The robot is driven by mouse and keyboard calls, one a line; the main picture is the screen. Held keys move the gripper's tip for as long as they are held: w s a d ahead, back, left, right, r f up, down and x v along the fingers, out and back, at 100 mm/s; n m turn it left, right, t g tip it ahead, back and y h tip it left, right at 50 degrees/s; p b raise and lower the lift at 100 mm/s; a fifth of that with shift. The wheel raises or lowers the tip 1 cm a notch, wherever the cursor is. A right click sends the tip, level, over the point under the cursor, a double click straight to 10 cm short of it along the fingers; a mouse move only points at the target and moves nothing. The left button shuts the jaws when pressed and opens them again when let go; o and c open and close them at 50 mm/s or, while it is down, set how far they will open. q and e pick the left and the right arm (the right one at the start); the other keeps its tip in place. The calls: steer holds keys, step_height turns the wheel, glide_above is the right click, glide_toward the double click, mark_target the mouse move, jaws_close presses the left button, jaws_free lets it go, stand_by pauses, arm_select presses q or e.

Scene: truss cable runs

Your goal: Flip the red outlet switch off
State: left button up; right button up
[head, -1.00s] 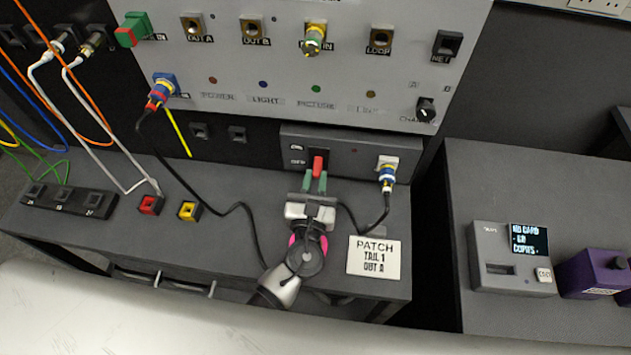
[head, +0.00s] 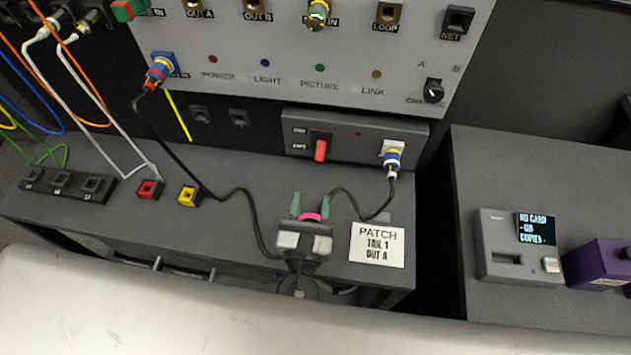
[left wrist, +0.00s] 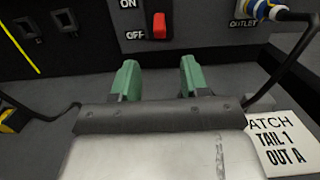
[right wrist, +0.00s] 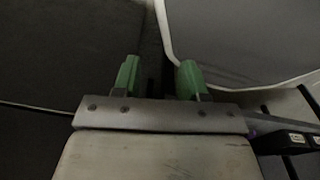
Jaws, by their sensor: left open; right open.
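The red outlet switch (head: 320,150) is on the front of a low grey box at the back of the bench. In the left wrist view the red lever (left wrist: 159,25) sits low in its slot, level with the OFF label (left wrist: 135,35) and below the ON label (left wrist: 128,4). My left gripper (head: 311,206) is open and empty, in front of the switch and apart from it. Its green fingertips (left wrist: 158,78) point at the box. My right gripper (right wrist: 157,76) is open and empty, seen only in the right wrist view, away from the switch.
A blue-and-white plug (head: 393,160) with a black cable is in the box's outlet, right of the switch. The cable loops across the bench near my left gripper. A PATCH card (head: 377,244) lies at right. Red (head: 149,189) and yellow (head: 188,196) blocks stand left.

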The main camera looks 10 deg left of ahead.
mark_target(319, 162)
arm_select(q)
steer(key=shift+s+f, duration=0.15)
steer(key=shift+s, duration=1.1)
steer(key=shift+g, duration=0.7)
steer(key=w+p, duration=0.3)
steer(key=p, duration=0.2)
steer(key=w+r+p, duration=0.1)
steer(key=w+p, duration=0.3)
steer(key=p, duration=0.1)
steer(key=w+r+p, duration=0.1)
steer(key=w+p, duration=0.2)
steer(key=p, duration=0.1)
steer(key=shift+w+r+p, duration=0.1)
steer(key=shift+w+p, duration=0.3)
steer(key=shift+c, duration=0.4)
